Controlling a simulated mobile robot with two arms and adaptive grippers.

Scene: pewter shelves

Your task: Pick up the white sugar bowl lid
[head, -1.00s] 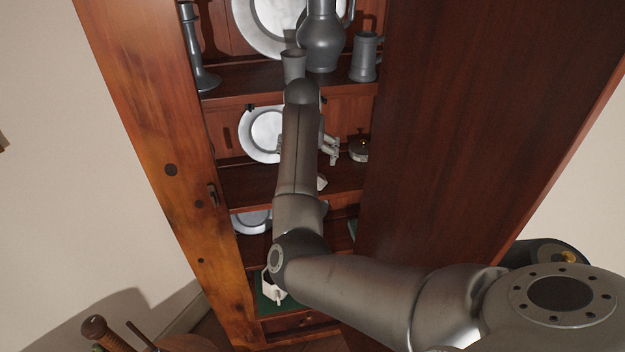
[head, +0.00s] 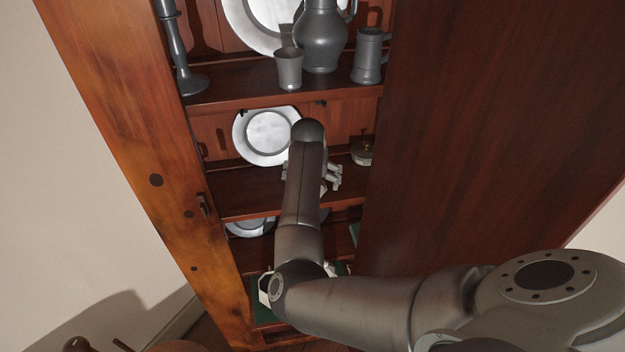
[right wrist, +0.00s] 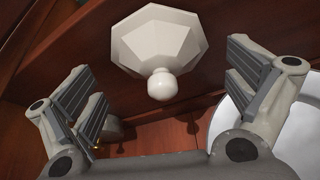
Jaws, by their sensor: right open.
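The white sugar bowl lid (right wrist: 158,38) shows in the right wrist view as a faceted, many-sided piece with a round knob (right wrist: 162,84) towards me. It rests on the wooden shelf. My right gripper (right wrist: 166,92) is open, with one finger on each side of the knob and a gap on both sides. In the head view my right gripper (head: 331,177) is partly hidden behind my arm at the middle shelf, and the lid cannot be made out clearly. My left gripper is not in view.
A pewter plate (head: 268,133) leans behind the middle shelf, with a small metal piece (head: 361,152) at right. A cup (head: 289,67), jug (head: 321,38) and tankard (head: 368,57) stand above. A cabinet side panel (head: 490,120) closes off the right.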

